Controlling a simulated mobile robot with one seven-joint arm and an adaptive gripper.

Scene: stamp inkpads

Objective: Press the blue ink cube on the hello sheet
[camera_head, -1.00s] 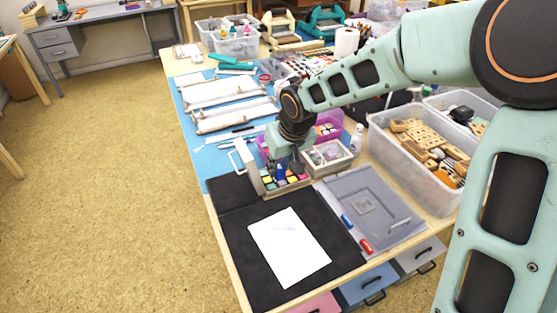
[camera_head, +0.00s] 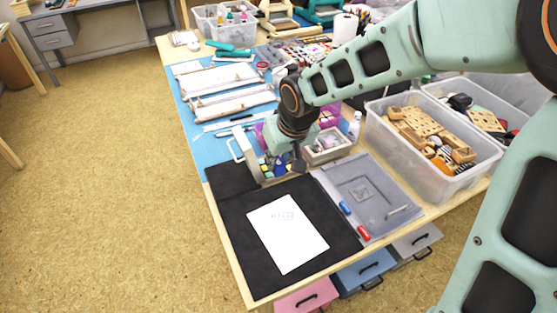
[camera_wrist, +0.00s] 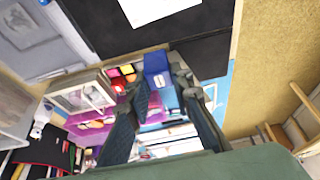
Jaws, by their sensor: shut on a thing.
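The white hello sheet (camera_head: 287,233), with faint blue lettering near its top, lies flat on a black mat (camera_head: 240,225). A corner of the sheet shows at the top of the wrist view (camera_wrist: 155,8). My gripper (camera_head: 282,167) is over the tray of colored ink cubes behind the mat. In the wrist view my fingers (camera_wrist: 160,88) are on either side of the blue ink cube (camera_wrist: 157,66), shut on it. The cube's lower end and its gap from the tray cannot be made out. The sheet and the cube are apart.
Other ink cubes (camera_wrist: 122,72) are beside the blue one. A grey box (camera_head: 328,147) stands right of the gripper. A grey tray (camera_head: 385,190) with blue and red markers lies right of the mat. A clear bin (camera_head: 435,170) holds wooden pieces.

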